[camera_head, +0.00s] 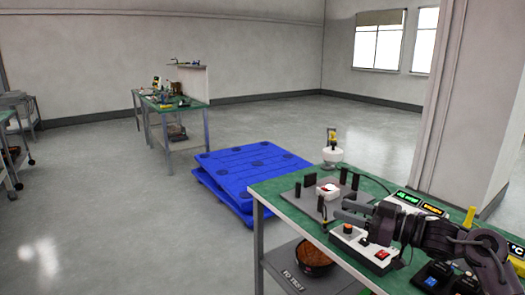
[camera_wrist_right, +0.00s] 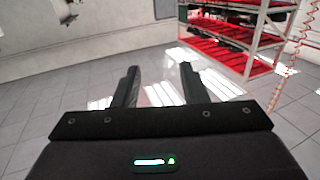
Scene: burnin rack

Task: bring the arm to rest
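My right gripper (camera_head: 343,210) comes in from the right, over the green-topped workbench (camera_head: 275,190). It points left, above or in front of a white control box with a red switch; the gap between them cannot be judged. In the right wrist view my right gripper (camera_wrist_right: 159,72) has its two black fingers apart, with only tiled floor showing between them. It holds nothing. My left gripper and arm are not in view.
On the workbench are a grey plate (camera_head: 308,204) with black uprights, the control box (camera_head: 362,248), and lit display signs (camera_head: 419,203). A blue pallet stack (camera_head: 250,172) stands behind. A red-shelved rack (camera_wrist_right: 235,38) shows in the wrist view. Open floor lies left.

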